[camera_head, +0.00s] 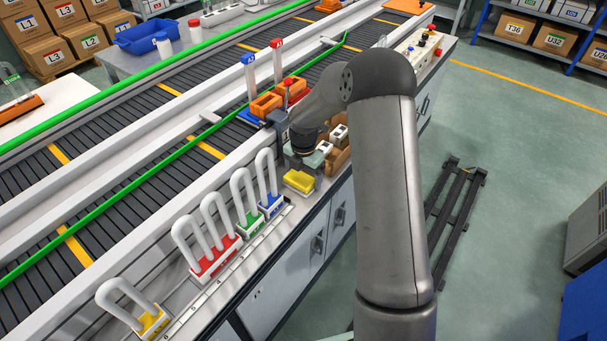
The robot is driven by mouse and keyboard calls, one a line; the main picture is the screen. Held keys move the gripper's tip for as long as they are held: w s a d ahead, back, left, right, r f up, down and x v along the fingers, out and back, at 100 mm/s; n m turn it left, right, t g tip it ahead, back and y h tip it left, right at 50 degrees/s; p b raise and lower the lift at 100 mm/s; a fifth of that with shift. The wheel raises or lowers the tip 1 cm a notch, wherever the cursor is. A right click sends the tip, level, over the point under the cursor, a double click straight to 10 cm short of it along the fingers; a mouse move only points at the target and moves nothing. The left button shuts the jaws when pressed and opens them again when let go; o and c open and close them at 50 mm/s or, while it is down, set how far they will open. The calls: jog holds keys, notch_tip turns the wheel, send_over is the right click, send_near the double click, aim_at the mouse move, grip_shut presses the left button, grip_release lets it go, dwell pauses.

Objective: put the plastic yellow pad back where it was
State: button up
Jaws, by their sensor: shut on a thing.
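The yellow pad (299,182) is a small flat block in the middle of the view, just above the white bench ledge by the conveyor. My gripper (301,172) points down at it from above and is shut on it. The fingertips are small and partly hidden by the wrist. I cannot tell whether the pad touches the surface beneath.
Coloured holders with white U-shaped tubes, yellow (152,322), red (215,258), green (250,223) and blue (270,205), stand along the ledge at lower left. Orange blocks (266,104) and small boxes (336,155) crowd behind and right of my gripper. A conveyor (110,175) runs alongside.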

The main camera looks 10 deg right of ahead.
aim_at(304, 174)
jog(key=o, duration=0.9)
jog(key=shift+c, duration=0.2)
notch_tip(304, 174, up, 12)
jog(key=s+a+r+m, duration=0.1)
jog(key=s+r+m, duration=0.3)
jog(key=s+m, duration=0.3)
jog(key=s+a+r+m, duration=0.1)
jog(key=s+r+m, duration=0.3)
jog(key=s, duration=0.5)
jog(key=s+f+m, duration=0.1)
jog(key=s+m, duration=1.3)
jog(key=s, duration=0.3)
jog(key=shift+a+f+m, duration=0.15)
jog(key=shift+f+m, duration=0.15)
jog(key=shift+f, duration=0.1)
